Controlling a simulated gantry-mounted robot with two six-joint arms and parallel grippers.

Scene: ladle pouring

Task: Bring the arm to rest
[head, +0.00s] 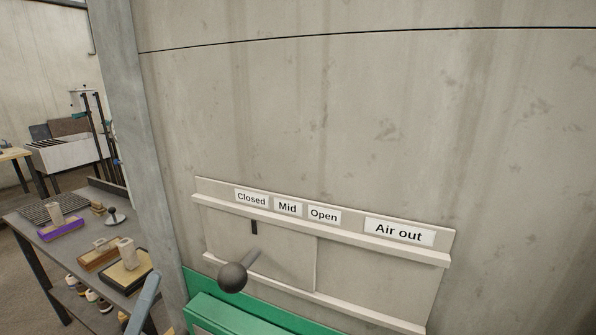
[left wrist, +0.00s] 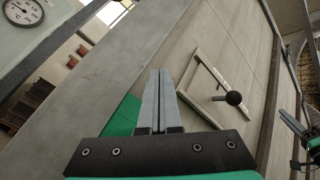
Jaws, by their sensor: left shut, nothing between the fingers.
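My left gripper (left wrist: 158,74) is shut and empty in the left wrist view, its two grey fingers pressed together. In the head view, a blue-grey part that looks like this gripper (head: 146,296) shows at the lower left, in front of the workbench and left of the wall panel. It is apart from the dark ball knob (head: 233,278) of the sliding panel (head: 285,262). The knob also shows in the left wrist view (left wrist: 234,98), right of the fingers. The panel's black mark stands below the "Closed" label (head: 251,199).
A workbench (head: 40,228) at left holds a purple tray (head: 61,229), wooden trays and pale blocks. A grey post (head: 130,130) stands between bench and panel. A green housing (head: 235,315) lies below the panel. A round gauge (left wrist: 23,11) shows at upper left.

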